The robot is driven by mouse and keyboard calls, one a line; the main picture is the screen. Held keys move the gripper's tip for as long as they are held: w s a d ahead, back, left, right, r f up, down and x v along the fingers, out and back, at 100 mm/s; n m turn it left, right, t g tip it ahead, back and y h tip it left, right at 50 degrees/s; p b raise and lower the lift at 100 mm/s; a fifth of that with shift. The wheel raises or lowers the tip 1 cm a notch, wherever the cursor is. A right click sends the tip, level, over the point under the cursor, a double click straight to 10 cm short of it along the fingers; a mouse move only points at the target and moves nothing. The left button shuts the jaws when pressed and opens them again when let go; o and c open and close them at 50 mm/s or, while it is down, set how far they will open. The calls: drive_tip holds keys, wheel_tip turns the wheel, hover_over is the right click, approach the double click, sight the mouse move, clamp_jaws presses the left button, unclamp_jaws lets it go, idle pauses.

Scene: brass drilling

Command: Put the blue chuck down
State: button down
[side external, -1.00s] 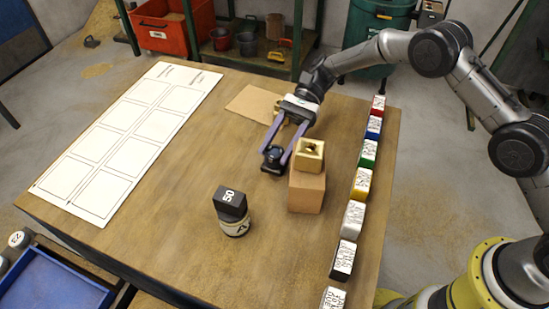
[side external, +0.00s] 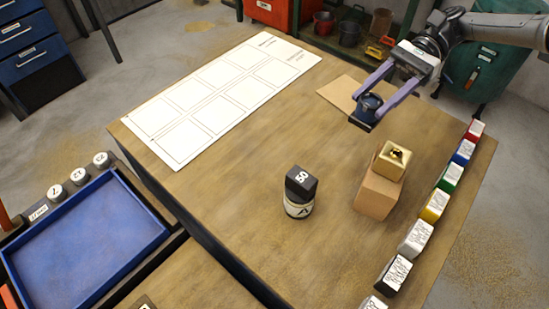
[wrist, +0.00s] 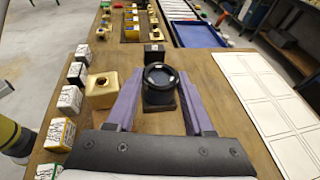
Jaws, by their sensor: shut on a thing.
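My gripper (side external: 372,106) has two purple fingers shut on the blue chuck (side external: 369,101), one on each side. The chuck is dark blue and round, with a black square base, and looks upright. It is beyond the cardboard box, beside the flat cardboard sheet (side external: 342,93). In the wrist view the chuck (wrist: 160,84) sits between the fingertips, its ring-shaped top facing the camera. Whether its base touches the wooden table (side external: 240,200) is hard to tell.
A brass block (side external: 394,160) stands on a cardboard box (side external: 376,193). A black block marked 50 (side external: 300,181) sits on a pale round piece (side external: 298,208). Colored labelled blocks (side external: 449,178) line the right edge. A white sheet with outlined squares (side external: 228,88) lies at left.

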sight(377, 96)
wheel_tip(377, 96, up, 5)
drive_tip(key=shift+r, duration=0.15)
drive_tip(key=s+a, duration=1.3)
drive_tip(key=a, duration=0.1)
drive_tip(key=w+a+f, duration=0.2)
drive_tip(key=a+f, duration=0.1)
drive_tip(key=f, duration=0.1)
drive_tip(key=w+a+f, duration=0.2)
drive_tip(key=a+f, duration=0.2)
drive_tip(key=f, duration=0.1)
drive_tip(key=w+a+f, duration=0.3)
drive_tip(key=a+f, duration=0.1)
drive_tip(key=f, duration=0.1)
drive_tip(key=shift+w+a+f, duration=0.1)
drive_tip(key=shift+a+f, duration=0.15)
drive_tip(key=shift+f, duration=1.6)
drive_tip(key=shift+f, duration=0.1)
